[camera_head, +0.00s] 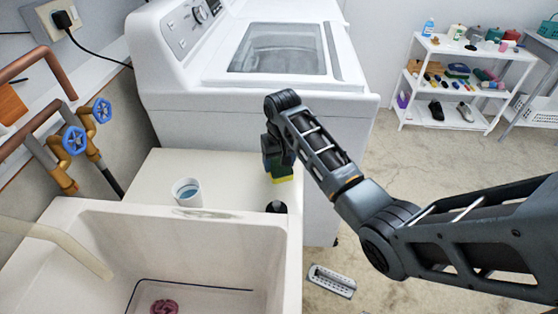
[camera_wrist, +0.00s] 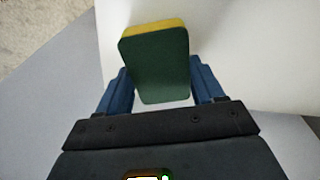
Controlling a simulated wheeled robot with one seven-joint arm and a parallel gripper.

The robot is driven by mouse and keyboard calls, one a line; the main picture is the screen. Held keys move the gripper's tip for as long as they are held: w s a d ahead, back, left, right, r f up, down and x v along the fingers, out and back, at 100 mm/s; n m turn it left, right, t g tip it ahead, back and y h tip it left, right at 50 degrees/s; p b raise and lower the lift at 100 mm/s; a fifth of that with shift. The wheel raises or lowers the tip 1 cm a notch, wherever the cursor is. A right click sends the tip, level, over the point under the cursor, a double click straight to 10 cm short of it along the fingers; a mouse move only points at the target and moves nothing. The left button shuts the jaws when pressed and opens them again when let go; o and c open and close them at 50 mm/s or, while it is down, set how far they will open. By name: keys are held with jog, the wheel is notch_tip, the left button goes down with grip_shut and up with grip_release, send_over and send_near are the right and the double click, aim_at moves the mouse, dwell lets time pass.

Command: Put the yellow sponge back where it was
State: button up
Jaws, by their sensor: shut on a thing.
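The sponge (camera_wrist: 155,62) is yellow with a dark green scouring side. It is between the two blue fingers of my gripper (camera_wrist: 160,88), which is shut on it. In the head view the yellow part of the sponge (camera_head: 282,174) shows below my gripper (camera_head: 276,158), over the right part of the pale sink-side counter (camera_head: 235,170). I cannot tell whether the sponge touches the counter.
A white cup (camera_head: 187,193) stands on the counter to the left. A small dark round object (camera_head: 276,207) is near the sink's (camera_head: 293,265) right corner. A white washing machine (camera_head: 250,95) stands behind. A grey slotted piece (camera_head: 331,281) lies on the floor.

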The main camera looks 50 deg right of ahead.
aim_at(281, 168)
jog(key=shift+f, duration=0.1)
jog(key=o, duration=1)
notch_tip(281, 168, up, 12)
jog(key=s, duration=0.1)
jog(key=shift+a, duration=0.4)
jog(key=shift+s, duration=0.1)
